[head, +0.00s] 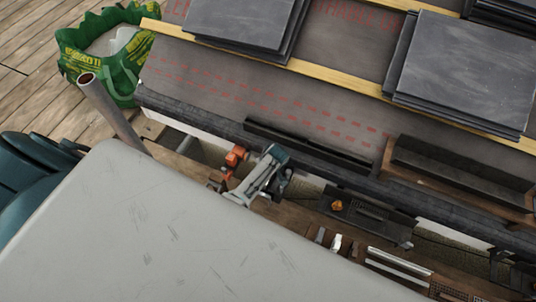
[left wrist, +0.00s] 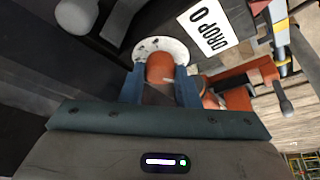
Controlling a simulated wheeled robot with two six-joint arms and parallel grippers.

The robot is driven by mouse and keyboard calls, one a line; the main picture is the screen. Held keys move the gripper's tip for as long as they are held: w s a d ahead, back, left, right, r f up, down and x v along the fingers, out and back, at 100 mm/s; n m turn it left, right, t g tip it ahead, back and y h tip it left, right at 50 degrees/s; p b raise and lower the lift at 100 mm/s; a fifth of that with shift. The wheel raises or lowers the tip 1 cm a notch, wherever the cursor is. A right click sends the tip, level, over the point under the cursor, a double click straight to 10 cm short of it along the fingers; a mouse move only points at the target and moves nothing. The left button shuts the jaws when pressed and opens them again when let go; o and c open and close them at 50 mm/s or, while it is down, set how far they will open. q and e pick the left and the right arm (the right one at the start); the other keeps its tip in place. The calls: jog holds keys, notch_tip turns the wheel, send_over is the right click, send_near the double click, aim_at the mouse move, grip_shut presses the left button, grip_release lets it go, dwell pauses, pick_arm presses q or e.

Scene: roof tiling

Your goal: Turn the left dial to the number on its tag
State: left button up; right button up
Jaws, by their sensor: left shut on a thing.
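In the left wrist view my left gripper (left wrist: 160,82) is shut on an orange-brown round knob (left wrist: 160,66), with one blue finger on each side. The knob stands at the middle of a white round dial face (left wrist: 150,45) with dark marks. The fingers and knob hide part of the face, and I cannot read its setting. A white tag (left wrist: 207,27) beside the dial reads "DROP 0". I cannot make out the dial or its tag in the head view. My right gripper is in neither view.
In the left wrist view, orange parts (left wrist: 235,97) lie close right of the gripper. In the head view, an orange tool (head: 235,156) is near the roof edge. Stacked slates (head: 465,70) rest on battens; a green bag (head: 72,55) stands at upper left.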

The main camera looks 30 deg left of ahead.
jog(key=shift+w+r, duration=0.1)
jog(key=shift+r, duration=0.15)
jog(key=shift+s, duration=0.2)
pick_arm(q)
jog(key=o, duration=0.7)
jog(key=shift+c, duration=0.2)
jog(key=shift+o, duration=0.2)
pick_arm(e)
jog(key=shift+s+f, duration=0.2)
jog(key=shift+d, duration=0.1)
